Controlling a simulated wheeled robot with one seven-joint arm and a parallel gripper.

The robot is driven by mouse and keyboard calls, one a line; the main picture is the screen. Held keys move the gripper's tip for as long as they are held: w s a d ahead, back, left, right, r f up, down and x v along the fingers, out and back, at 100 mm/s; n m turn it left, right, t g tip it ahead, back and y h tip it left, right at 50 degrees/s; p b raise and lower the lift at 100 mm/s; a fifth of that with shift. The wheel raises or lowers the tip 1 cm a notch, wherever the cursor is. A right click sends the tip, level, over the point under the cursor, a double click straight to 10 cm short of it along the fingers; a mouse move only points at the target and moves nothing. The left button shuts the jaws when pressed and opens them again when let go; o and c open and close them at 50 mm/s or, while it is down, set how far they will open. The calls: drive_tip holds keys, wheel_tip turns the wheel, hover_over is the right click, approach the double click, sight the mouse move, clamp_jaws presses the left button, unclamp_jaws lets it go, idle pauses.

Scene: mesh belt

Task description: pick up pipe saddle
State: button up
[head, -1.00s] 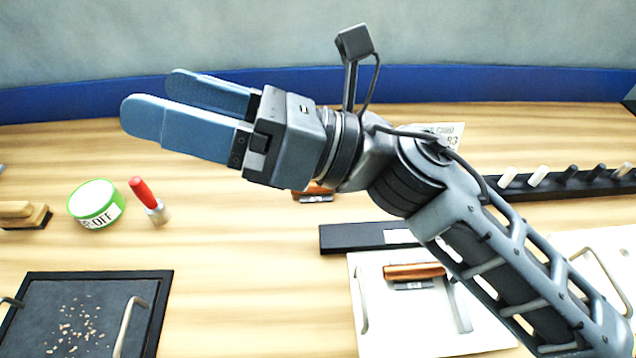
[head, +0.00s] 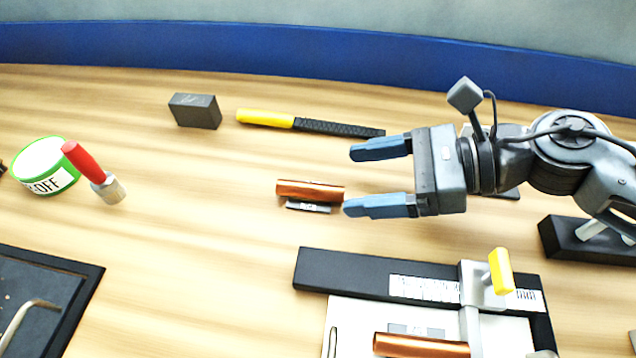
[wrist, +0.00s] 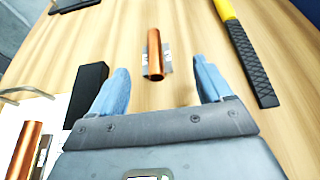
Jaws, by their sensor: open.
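What looks like the pipe saddle (head: 311,191), a copper tube-like piece with a grey metal plate, lies on the wooden bench in the head view. In the wrist view the copper piece (wrist: 154,52) lies ahead, between the lines of my fingers, with grey flanges on both sides. My gripper (head: 350,180) is open and empty, its blue fingers pointing left, just right of the copper piece in the head view. A similar copper piece (head: 420,346) lies on the white plate at the bottom; it also shows at the left in the wrist view (wrist: 25,150).
A black bar (head: 340,269) with a yellow-handled clamp (head: 500,271) lies in front. A yellow-and-black tool (head: 310,123) and a dark block (head: 195,111) lie behind. A red-handled tool (head: 94,172), green-rimmed tin (head: 45,165) and black tray (head: 75,265) are left. Bench left of the copper piece is clear.

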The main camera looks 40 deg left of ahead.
sight(322, 187)
drive_tip(key=p+x, duration=0.1)
drive_tip(key=x, duration=0.4)
drive_tip(key=shift+s+r+p, duration=0.1)
drive_tip(key=shift+s+p, duration=0.25)
drive_tip(key=shift+s, duration=0.05)
drive_tip(key=shift+s+a+f, duration=0.2)
drive_tip(key=shift+a+f, duration=0.1)
drive_tip(key=shift+a, duration=0.05)
drive_tip(key=shift+c, duration=0.4)
drive_tip(key=c, duration=1.2)
